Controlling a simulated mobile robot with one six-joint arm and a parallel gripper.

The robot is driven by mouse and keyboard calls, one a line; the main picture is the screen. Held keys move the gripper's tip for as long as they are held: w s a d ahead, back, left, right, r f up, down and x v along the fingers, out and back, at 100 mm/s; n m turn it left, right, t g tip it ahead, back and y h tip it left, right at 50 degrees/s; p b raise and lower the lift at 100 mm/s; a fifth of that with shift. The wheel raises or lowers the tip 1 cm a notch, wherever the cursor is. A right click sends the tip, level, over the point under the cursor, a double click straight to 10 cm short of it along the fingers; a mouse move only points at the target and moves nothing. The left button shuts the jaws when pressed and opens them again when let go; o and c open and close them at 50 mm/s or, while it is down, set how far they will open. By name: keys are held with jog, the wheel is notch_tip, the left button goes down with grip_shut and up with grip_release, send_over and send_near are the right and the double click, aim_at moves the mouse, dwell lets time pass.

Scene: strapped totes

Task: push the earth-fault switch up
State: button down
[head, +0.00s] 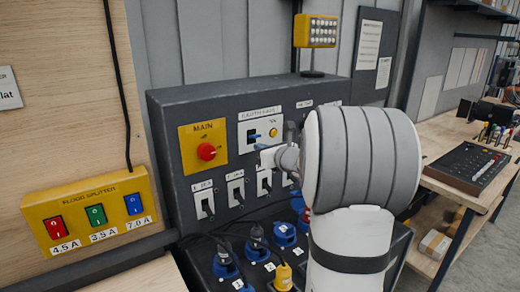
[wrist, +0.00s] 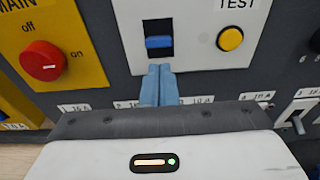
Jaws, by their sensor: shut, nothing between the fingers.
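The earth-fault switch is a blue lever (wrist: 159,42) in a dark slot on a white plate (wrist: 200,45). The lever sits at or below the slot's middle, with dark slot showing above it. In the head view the plate (head: 244,141) is labelled EARTH FAULT, and the blue lever (head: 252,136) shows near its left side. My gripper (wrist: 160,68) is shut and empty, its blue fingertips together just below the lever. I cannot tell whether they touch it. In the head view my wrist hides the panel's right part.
A yellow test button (wrist: 230,39) is right of the switch. A red MAIN knob (head: 206,152) on a yellow plate is to the left. A row of small breakers (head: 235,190) lies below. Plugs and cables (head: 225,262) crowd the lower shelf.

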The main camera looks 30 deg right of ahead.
notch_tip(320, 180, down, 4)
jog(key=s+b, duration=0.1)
jog(key=b, duration=0.3)
jog(key=s+d+r, duration=0.1)
jog(key=s+r, duration=0.6)
jog(key=shift+s+r+p, duration=0.15)
jog(key=shift+s+p, duration=0.2)
jog(key=shift+s, duration=0.05)
jog(key=s+a+f+n+g+y, duration=0.2)
jog(key=s+a+f+n+g, duration=0.25)
jog(key=a+n, duration=0.5)
jog(key=s+a+f+n+g+y, duration=0.2)
jog(key=s+a+f+n+g, duration=0.3)
jog(key=a+n, duration=0.4)
jog(key=s+a+f+n+g+h, duration=0.1)
jog(key=s+f+n+g+h, duration=0.1)
jog(key=s+n, duration=0.5)
jog(key=s+f+n+g+h, duration=0.1)
jog(key=s+f+n+h, duration=0.3)
jog(key=s+f+n, duration=0.3)
jog(key=shift+s+a+n+g, duration=0.35)
jog(key=shift+s+n, duration=0.3)
jog(key=shift+n, duration=0.3)
